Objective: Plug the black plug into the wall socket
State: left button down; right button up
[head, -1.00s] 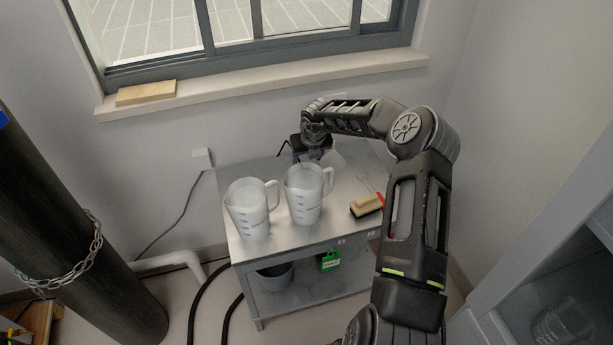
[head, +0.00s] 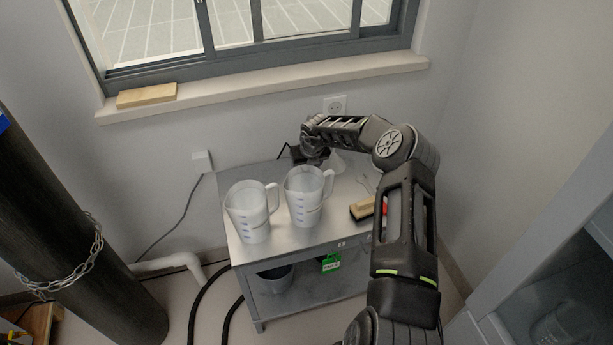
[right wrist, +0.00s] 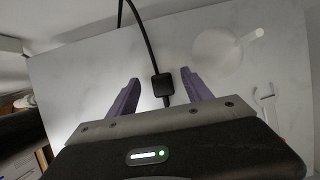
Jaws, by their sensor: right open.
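The black plug (right wrist: 163,85) is a small dark block on a black cable, seen in the right wrist view. My right gripper (right wrist: 159,76) is open, with a purple finger on each side of the plug and a visible gap to each. In the head view my right gripper (head: 314,157) is low over the back of the metal table and hides the plug there. The wall socket (head: 335,104) is a white plate with a round outlet under the window sill, above and behind the gripper. My left gripper is not in view.
Two white measuring jugs (head: 250,212) (head: 304,196) stand on the table (head: 280,238), left of the arm. A white wall box (head: 202,160) carries a grey cable.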

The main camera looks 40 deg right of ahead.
jog(key=shift+x, duration=1.25)
grip_shut()
